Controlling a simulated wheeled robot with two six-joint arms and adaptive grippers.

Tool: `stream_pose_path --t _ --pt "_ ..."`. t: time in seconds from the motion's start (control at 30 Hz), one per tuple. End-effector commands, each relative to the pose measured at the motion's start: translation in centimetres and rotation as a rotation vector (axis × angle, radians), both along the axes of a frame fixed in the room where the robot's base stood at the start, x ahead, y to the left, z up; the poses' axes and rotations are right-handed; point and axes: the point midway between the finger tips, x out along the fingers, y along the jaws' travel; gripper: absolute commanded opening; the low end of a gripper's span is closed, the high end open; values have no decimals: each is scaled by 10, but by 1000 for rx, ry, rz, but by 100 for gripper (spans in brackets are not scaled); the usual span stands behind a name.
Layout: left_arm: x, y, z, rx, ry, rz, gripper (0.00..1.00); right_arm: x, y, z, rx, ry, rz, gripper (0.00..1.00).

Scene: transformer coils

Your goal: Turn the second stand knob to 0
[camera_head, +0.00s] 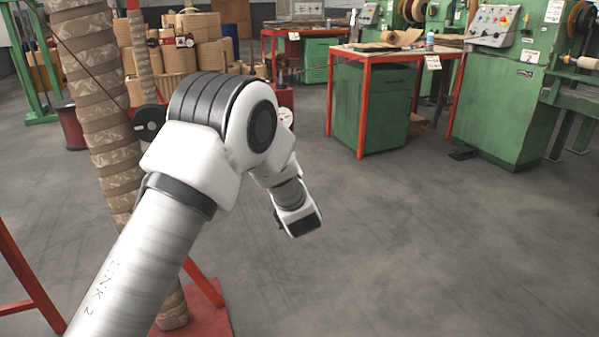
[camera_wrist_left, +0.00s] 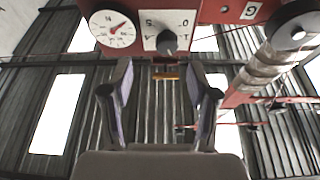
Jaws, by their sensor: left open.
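In the left wrist view a dark round knob (camera_wrist_left: 167,43) sits on a white scale plate (camera_wrist_left: 150,30) marked with characters including 0 and 5. The picture is too small to read its setting. Beside it is a round white dial (camera_wrist_left: 112,28) with a red needle. Both are on a red housing (camera_wrist_left: 215,10). My left gripper (camera_wrist_left: 160,88) is open and empty. Its two fingers are spread below the knob in the picture, apart from it. In the head view my left arm hides most of the stand there, and the knob does not show. My right gripper is out of view.
A tall wrapped column (camera_head: 108,130) stands behind my left arm, above a red base (camera_head: 205,318). Wound coils (camera_head: 200,55) are stacked at the back. A red-legged table (camera_head: 400,53) and a green machine (camera_head: 500,110) stand at right. The floor (camera_head: 400,250) ahead is clear.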

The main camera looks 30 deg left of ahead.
Motion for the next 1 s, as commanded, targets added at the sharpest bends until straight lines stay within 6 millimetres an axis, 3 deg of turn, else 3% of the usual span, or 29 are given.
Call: stream_pose_path --t 0.03,0.1,0.27,0.7,0.97,1.0 --pt "-1 0 -19 1 -27 -1 60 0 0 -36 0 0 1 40" --pt "-3 -1 -14 1 -51 -3 60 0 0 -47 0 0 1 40" --pt "-1 3 -3 -1 -69 -4 60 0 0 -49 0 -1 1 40" --pt "41 52 24 -1 -65 -5 60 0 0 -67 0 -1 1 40" --pt "43 54 26 0 -63 -6 60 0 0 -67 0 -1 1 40" --pt "43 53 26 0 -63 -6 45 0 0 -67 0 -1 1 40"
